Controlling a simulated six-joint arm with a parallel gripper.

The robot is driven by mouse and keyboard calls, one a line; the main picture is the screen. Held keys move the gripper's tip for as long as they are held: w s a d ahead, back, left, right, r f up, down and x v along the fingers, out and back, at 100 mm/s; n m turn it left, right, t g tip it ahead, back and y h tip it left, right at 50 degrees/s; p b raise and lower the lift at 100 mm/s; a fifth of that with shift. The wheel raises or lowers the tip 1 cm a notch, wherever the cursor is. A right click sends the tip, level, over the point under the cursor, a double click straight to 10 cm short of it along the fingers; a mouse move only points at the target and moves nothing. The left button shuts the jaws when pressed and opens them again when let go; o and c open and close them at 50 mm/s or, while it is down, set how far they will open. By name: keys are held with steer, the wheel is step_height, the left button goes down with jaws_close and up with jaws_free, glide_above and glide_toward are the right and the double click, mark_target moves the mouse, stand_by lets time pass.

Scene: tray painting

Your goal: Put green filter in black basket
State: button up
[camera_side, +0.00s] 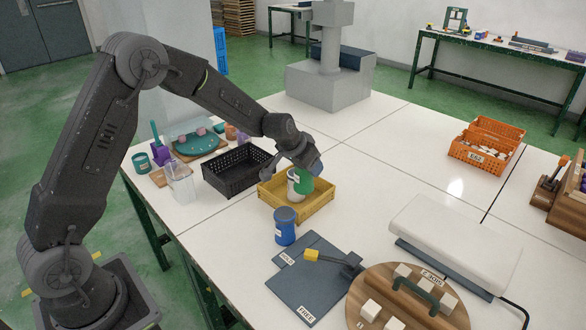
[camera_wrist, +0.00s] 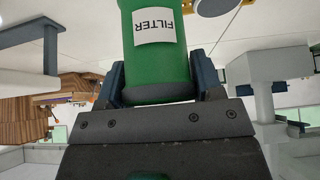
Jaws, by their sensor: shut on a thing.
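The green filter (camera_side: 304,183) is a green cylinder in my gripper (camera_side: 305,170), over the yellow basket. In the wrist view the green filter (camera_wrist: 158,72) fills the space between the two blue fingers of my gripper (camera_wrist: 161,78), and its white FILTER label faces the camera. A white part shows beside the green in the side view; I cannot tell if it is the label or another thing. The black basket (camera_side: 224,188) stands just left of the yellow basket and looks empty. I cannot tell whether the filter touches the yellow basket's floor.
The yellow basket (camera_side: 309,210) surrounds the filter's lower end. A blue canister (camera_side: 285,227) stands in front of it. An orange basket (camera_side: 476,156) sits far right.

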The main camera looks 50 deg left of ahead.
step_height(320, 180, up, 6)
steer(key=shift+a+r, duration=0.1)
steer(key=shift+r, duration=0.05)
steer(key=s+a+n+g+y, duration=0.1)
steer(key=s+a+n+y, duration=0.35)
steer(key=a, duration=1.35)
steer(key=s+a+n+h, duration=0.15)
steer(key=s+a, duration=0.65)
steer(key=a, duration=1)
steer(key=shift+n+y, duration=0.3)
steer(key=shift+w+d+f, duration=1.05)
steer(key=shift+w+f, duration=0.75)
steer(key=shift+f, duration=0.95)
steer(key=shift+w+d+f, duration=1.05)
steer(key=shift+w+f, duration=0.7)
steer(key=shift+f, duration=1)
steer(key=shift+w+d+f, duration=1.05)
steer(key=shift+w+f, duration=0.75)
steer(key=shift+f, duration=0.95)
